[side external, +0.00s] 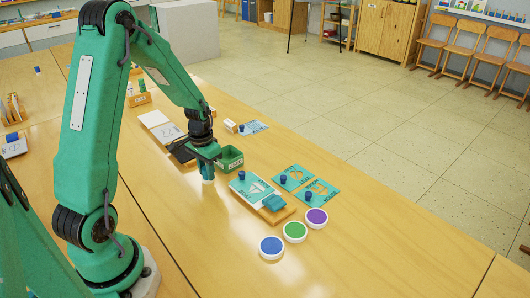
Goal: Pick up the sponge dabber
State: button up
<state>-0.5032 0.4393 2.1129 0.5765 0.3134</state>
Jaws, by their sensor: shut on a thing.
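My gripper (207,170) points down over the table, left of the stencil board. It is shut on a small pale upright piece, which I take to be the sponge dabber (208,176). The fingers hide most of it, and I cannot tell whether its bottom touches the table.
A green box (230,158) stands close behind my gripper. To the right are a wooden board with a teal stencil (252,187), more teal cards (293,177), and blue (271,246), green (295,231) and purple (316,217) paint pads. The table front is clear.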

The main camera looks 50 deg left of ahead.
jog(key=shift+r, duration=0.8)
jog(key=r, duration=0.1)
jog(key=d+r, duration=0.1)
jog(key=r, duration=0.1)
jog(key=d+r, duration=0.6)
jog(key=d, duration=0.4)
jog(key=shift+s+d+r, duration=0.2)
jog(key=shift+s+d, duration=0.05)
jog(key=shift+d, duration=0.05)
jog(key=shift+o, duration=0.7)
jog(key=shift+c, duration=0.4)
jog(key=shift+d, duration=0.15)
